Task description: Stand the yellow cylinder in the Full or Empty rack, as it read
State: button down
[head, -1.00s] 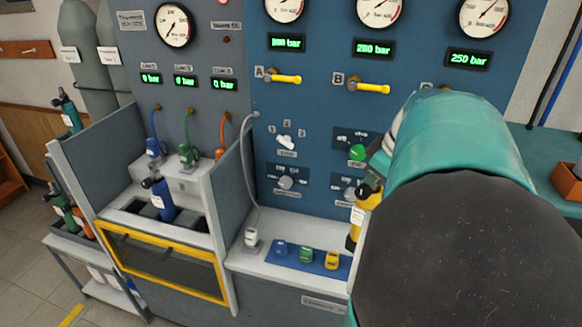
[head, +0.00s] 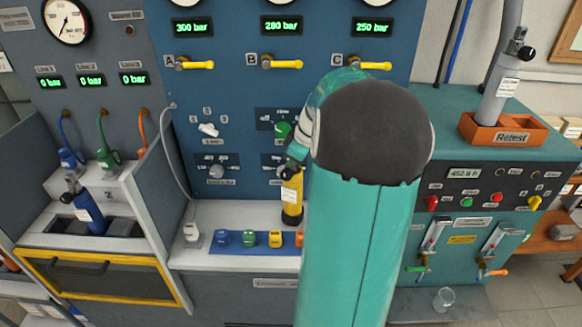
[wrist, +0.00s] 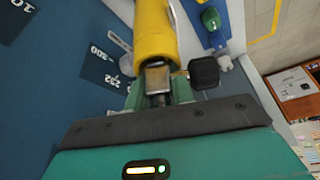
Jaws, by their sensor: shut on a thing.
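The yellow cylinder (head: 291,196) hangs roughly upright in front of the blue panel, above the white bench ledge, with a white label on its side and a black base. It also shows large in the wrist view (wrist: 155,35). My gripper (head: 294,166) is shut on its top end; my arm hides part of the jaws in the head view. In the wrist view the jaws (wrist: 157,85) close at the cylinder's neck. I cannot tell whether its base touches the ledge. No rack marked Full or Empty is readable in these frames.
Coloured regulators (head: 249,238) sit on a blue mat on the ledge, close to the cylinder. A blue cylinder (head: 88,212) stands in the left bay. At right, a grey cylinder (head: 497,95) stands in an orange Retest tray (head: 487,131) on a teal cabinet.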

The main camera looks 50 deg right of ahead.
jog(key=shift+f, duration=0.5)
jog(key=c, duration=1.2)
grip_release()
